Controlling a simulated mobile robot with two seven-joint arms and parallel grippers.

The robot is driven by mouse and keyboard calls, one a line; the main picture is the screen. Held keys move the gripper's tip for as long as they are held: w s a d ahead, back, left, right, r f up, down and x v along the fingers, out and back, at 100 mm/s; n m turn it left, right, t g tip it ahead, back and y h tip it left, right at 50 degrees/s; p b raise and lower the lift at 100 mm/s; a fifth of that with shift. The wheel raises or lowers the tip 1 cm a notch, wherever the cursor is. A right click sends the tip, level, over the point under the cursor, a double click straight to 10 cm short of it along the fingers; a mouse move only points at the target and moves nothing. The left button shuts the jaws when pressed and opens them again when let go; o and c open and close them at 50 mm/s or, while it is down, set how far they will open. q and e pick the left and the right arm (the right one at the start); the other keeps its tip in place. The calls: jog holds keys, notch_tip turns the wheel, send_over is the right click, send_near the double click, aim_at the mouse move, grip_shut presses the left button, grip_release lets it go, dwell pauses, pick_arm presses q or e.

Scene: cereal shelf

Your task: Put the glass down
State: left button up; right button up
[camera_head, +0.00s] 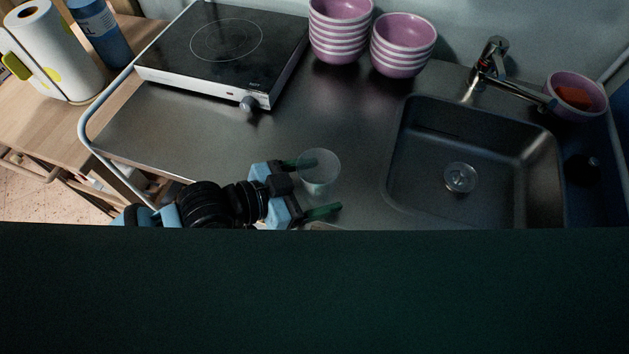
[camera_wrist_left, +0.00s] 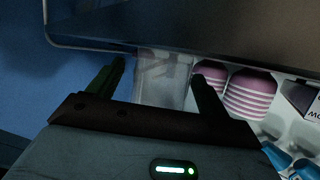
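The clear glass (camera_head: 322,180) is over or on the steel counter in the head view, left of the sink. Its mouth faces up towards the camera. My left gripper (camera_head: 328,187) reaches in from the left with its two green fingers spread around the glass. The upper finger overlaps the glass's side, and a gap shows between the glass and the lower finger. In the left wrist view the glass (camera_wrist_left: 162,82) stands between the fingers of the left gripper (camera_wrist_left: 158,68), with a gap on the left. Whether its base touches the counter is unclear. My right gripper is not in view.
The sink (camera_head: 420,190) with its tap (camera_head: 490,70) lies to the right. A hob (camera_head: 225,45) stands at the back left. Pink bowl stacks (camera_head: 338,35) stand at the back. Bare counter (camera_head: 330,110) lies behind the glass. A dark band hides the front.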

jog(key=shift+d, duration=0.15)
pick_arm(q)
jog(key=shift+r, duration=0.1)
jog(key=shift+a+r, duration=0.1)
jog(key=shift+r, duration=0.05)
jog(key=v, duration=1.1)
jog(key=shift+a+b, duration=0.35)
jog(key=shift+b, duration=0.1)
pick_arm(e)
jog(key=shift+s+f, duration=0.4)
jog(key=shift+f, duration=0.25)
pick_arm(q)
jog(key=shift+s, duration=0.15)
